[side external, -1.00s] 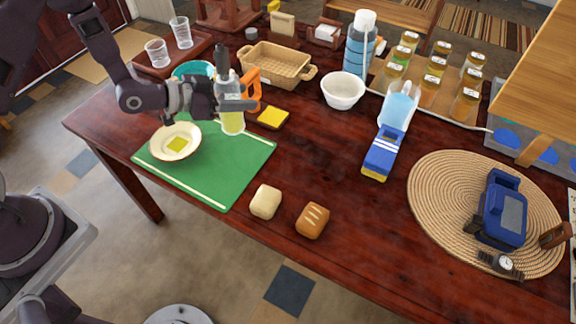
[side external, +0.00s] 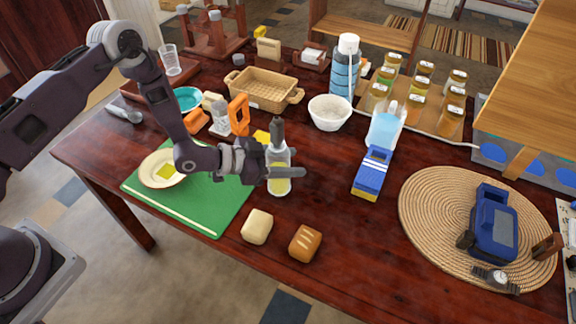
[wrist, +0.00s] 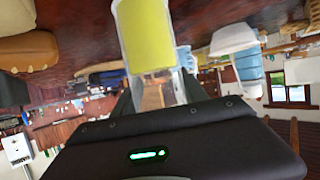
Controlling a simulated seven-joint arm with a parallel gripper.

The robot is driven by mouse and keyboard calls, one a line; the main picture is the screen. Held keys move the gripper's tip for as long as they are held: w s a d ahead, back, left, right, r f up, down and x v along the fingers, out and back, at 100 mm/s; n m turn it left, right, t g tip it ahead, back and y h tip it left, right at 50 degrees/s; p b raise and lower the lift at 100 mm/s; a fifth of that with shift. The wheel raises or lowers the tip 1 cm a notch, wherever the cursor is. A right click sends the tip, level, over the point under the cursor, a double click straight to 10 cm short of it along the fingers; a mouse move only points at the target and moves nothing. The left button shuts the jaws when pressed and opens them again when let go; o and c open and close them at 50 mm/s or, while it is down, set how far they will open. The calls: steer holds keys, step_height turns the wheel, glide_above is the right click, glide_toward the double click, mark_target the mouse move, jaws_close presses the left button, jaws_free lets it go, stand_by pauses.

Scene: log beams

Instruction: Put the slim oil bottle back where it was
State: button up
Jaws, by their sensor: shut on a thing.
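The slim oil bottle (side external: 279,180) is clear with yellow-green oil and a dark top. My gripper (side external: 285,172) is shut on it and holds it upright, near the right edge of the green mat (side external: 213,213). In the wrist view the bottle (wrist: 148,40) stands between the fingers, its oil filling the upper middle. Whether its base touches the table cannot be told.
A bread piece (side external: 257,227) and a brown loaf (side external: 305,243) lie in front of the bottle. A plate (side external: 146,180) sits on the mat. A basket (side external: 266,91) and white bowl (side external: 330,112) stand behind.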

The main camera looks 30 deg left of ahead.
steer(key=shift+f, duration=0.5)
steer(key=shift+f, duration=0.15)
steer(key=o, duration=1.5)
steer(key=shift+o, duration=0.2)
